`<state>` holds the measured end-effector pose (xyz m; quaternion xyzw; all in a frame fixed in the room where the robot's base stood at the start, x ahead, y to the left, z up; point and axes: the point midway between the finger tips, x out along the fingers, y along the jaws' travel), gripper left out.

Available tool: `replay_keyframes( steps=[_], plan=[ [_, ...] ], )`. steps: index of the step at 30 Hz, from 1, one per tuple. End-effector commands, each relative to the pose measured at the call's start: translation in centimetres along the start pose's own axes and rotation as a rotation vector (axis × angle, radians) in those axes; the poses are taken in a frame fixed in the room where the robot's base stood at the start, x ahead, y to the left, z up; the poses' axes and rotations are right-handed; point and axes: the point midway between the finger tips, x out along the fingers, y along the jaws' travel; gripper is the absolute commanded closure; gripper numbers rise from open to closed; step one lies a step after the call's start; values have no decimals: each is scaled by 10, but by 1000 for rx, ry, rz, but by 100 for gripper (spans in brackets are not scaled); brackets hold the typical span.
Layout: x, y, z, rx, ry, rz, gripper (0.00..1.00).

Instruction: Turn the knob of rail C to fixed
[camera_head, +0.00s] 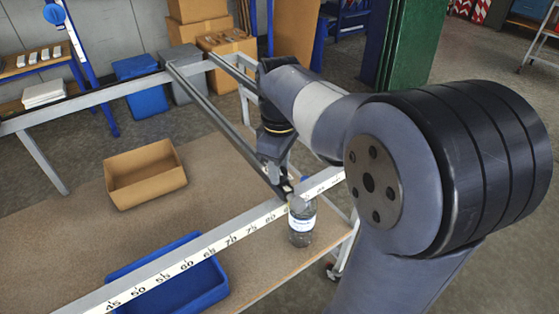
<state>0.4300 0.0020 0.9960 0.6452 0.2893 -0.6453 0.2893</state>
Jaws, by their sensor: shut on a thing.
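My gripper (284,191) points down at the near end of a dark crossing rail (222,122), where it meets the white rail with a number scale (215,243). It is shut on a small knob there, which is mostly hidden by the fingers. The knob's setting cannot be read. No letter is legible on the rails, so I cannot tell which one is rail C. A second crossing rail (232,70) runs farther right and is partly hidden behind my arm.
A clear bottle (302,226) stands by the scale rail, close to my gripper. An open cardboard box (144,173) and a blue tray (172,290) sit on the brown table top (225,180). A back rail (105,94) bounds the far side.

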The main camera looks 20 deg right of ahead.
Motion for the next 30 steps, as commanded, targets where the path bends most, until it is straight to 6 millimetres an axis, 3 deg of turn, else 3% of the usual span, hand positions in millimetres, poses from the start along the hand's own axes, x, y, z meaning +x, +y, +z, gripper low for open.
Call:
replay_keyframes(
  steps=[30],
  plan=[
    [-2, 0, 0, 958, 0, 0, 89]
  ],
)
